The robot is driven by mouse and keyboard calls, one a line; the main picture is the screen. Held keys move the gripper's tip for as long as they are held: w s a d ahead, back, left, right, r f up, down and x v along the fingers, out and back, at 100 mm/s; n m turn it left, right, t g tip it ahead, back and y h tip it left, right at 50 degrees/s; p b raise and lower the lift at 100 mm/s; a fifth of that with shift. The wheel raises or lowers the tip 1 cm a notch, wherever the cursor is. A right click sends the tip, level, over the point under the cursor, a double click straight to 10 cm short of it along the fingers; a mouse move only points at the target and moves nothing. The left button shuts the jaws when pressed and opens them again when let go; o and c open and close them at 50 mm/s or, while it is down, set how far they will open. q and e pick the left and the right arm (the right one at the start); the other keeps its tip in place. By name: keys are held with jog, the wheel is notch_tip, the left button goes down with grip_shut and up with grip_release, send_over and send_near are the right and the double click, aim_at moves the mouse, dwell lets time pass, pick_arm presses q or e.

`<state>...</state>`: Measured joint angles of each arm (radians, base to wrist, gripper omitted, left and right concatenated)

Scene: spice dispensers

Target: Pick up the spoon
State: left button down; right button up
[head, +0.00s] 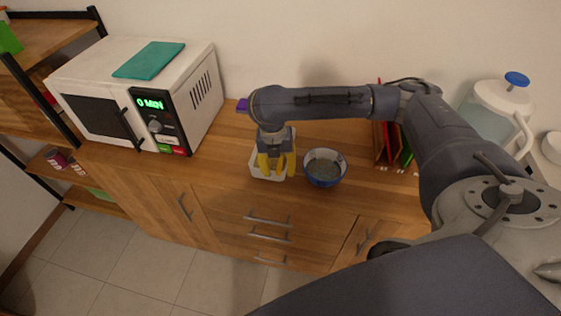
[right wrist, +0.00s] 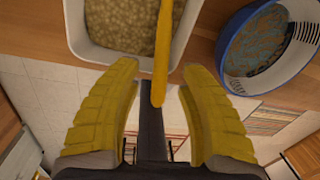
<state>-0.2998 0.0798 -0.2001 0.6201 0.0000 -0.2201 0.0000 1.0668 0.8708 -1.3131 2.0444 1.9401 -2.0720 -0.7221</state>
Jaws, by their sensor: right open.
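A white container (right wrist: 186,28) filled with beige granules is at the top of the right wrist view. In the head view the white container (head: 270,179) stands near the front of the wooden counter. A yellow-orange spoon (right wrist: 161,50) shows as a thin handle crossing the container's near rim. My right gripper (head: 275,172) points down over the container. Its yellow fingers are apart, one on each side of the handle and not touching it, as the right wrist view shows. In the head view I cannot tell the spoon from the fingers. My left gripper is out of view.
A blue bowl (head: 325,169) with bluish-brown contents stands just right of the container. A white microwave (head: 200,85) is on the left, with a teal board (head: 149,59) on top. Books (head: 384,142) and a clear pitcher (head: 490,108) are on the right.

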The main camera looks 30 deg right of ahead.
jog(key=shift+c, duration=0.3)
grip_shut()
dwell(0.4)
